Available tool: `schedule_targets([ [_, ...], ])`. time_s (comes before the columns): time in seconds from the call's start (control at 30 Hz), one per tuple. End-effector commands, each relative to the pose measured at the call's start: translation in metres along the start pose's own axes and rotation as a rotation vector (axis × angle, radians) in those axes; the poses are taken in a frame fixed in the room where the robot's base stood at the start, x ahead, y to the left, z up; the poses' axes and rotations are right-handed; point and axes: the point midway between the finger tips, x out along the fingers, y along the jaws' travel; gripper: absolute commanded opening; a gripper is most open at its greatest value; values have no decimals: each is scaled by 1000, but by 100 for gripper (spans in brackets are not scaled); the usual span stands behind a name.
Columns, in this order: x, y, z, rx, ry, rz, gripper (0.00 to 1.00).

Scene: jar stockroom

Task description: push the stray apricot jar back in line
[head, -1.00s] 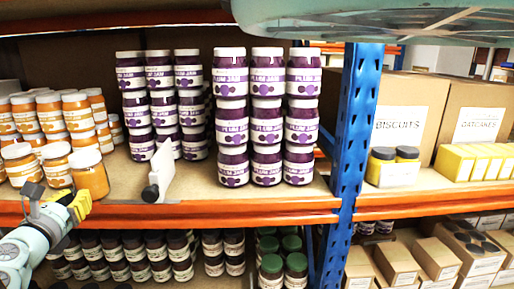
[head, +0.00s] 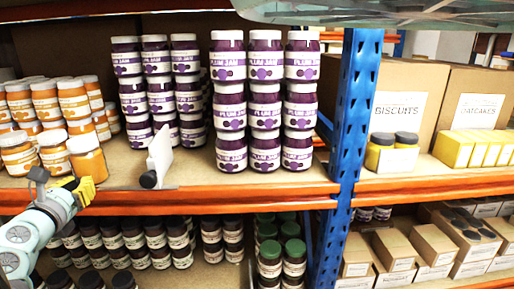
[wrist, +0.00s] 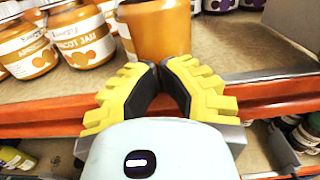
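The stray apricot jar (head: 88,161), orange with a white lid, stands upright near the shelf's front edge. It sits a little forward of the two apricot jars to its left, the nearer one (head: 55,152). In the wrist view the stray jar (wrist: 158,32) is straight ahead of the fingertips, its label not visible and its top cut off. My gripper (head: 80,188) is just in front of the jar at the shelf edge. Its yellow fingers (wrist: 160,68) are together at the tips, with nothing between them. I cannot tell whether they touch the jar.
More apricot jars (head: 73,101) stand stacked behind. A white divider (head: 160,155) with a dark front end stands to the right, then stacked plum jam jars (head: 231,153). Bare shelf lies between jar and divider.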

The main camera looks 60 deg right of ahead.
Motion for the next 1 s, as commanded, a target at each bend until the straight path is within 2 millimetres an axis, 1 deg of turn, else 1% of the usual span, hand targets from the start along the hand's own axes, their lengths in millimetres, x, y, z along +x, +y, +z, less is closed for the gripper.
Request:
schedule_targets([
  [0.03,3,-4,-10,1,23,-11,0],
  [0.2,8,-2,-10,2,24,-8,0],
  [0.47,18,0,-2,4,10,-6,0],
  [0.57,25,1,2,3,0,-3,0],
  [0.7,39,2,6,3,-8,-2,0],
  [0.8,44,2,9,1,-14,-1,0],
  [1.0,46,2,11,0,-17,1,0],
])
